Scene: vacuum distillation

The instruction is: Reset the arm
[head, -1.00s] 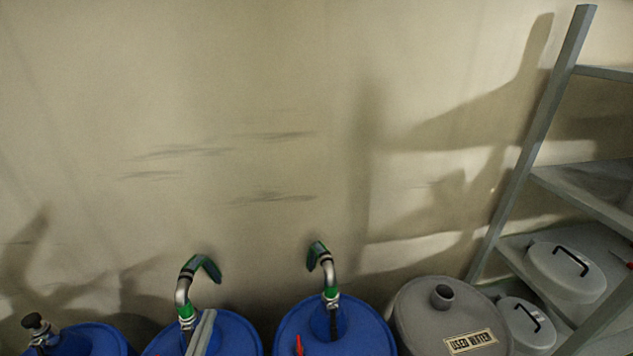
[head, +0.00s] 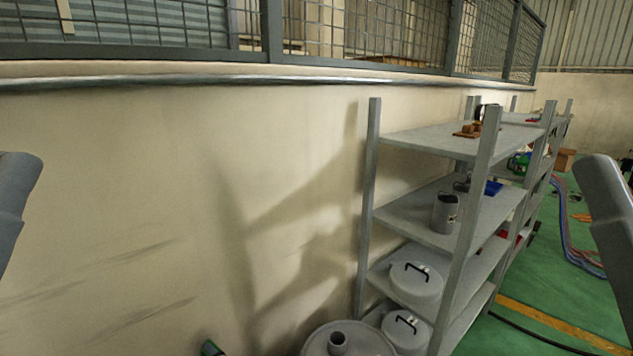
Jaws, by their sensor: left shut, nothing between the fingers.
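A grey link of my right arm (head: 608,235) shows at the right edge; the right gripper is out of view.
A grey shelf rack (head: 420,215) stands right of centre, holding lidded pots (head: 416,285) and a grey can (head: 445,213). A grey drum (head: 348,342) is at the bottom. A mesh railing (head: 380,35) tops the wall (head: 130,170). Green floor (head: 540,270) lies right.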

